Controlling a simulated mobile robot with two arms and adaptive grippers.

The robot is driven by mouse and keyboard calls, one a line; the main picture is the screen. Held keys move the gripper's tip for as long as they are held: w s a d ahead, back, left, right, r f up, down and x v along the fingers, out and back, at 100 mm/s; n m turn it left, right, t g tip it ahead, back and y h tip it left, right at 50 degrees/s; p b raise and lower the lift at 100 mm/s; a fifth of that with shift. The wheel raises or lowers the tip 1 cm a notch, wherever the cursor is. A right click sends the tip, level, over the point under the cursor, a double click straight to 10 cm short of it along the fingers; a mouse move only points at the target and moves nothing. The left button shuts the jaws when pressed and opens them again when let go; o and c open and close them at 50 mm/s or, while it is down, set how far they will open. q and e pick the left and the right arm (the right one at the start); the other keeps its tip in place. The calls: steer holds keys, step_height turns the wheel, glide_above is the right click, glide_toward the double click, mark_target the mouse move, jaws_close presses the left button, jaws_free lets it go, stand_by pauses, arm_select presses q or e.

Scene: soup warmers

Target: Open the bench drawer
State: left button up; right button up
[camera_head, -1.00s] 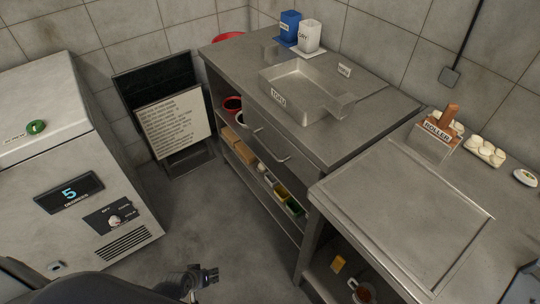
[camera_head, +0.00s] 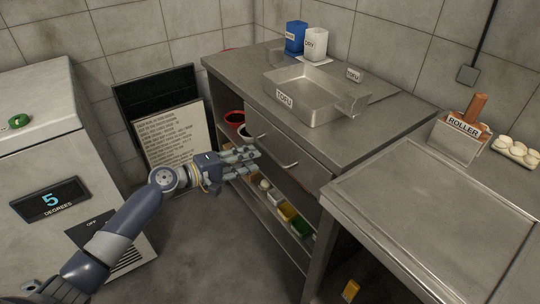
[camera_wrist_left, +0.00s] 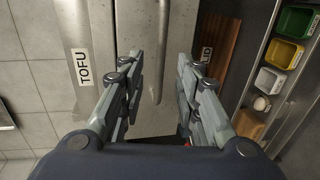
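The bench (camera_head: 380,138) has a grey metal drawer front (camera_head: 272,130) under its top, and it looks shut. A curved bar handle (camera_head: 289,165) shows on the front, with another short bar further left. My left gripper (camera_head: 252,160) is in front of and a little below the drawer front, with its fingers apart. In the left wrist view the open fingers of my left gripper (camera_wrist_left: 160,66) are on either side of a bar handle (camera_wrist_left: 162,45), with nothing gripped. I cannot tell whether they touch it. My right gripper is not in view.
A tofu tray (camera_head: 325,108) and blue and white containers stand on the bench top. The shelf below holds several coloured tubs (camera_head: 286,210). A nearer counter (camera_head: 430,205) juts out at right. A white cabinet (camera_head: 40,150) stands at left, with floor between.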

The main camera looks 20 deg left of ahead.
mark_target(270, 151)
arm_select(q)
steer(key=shift+b+x, duration=0.3)
steer(key=shift+x, duration=3.85)
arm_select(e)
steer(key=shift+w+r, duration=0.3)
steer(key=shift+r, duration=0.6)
arm_select(q)
jaws_close()
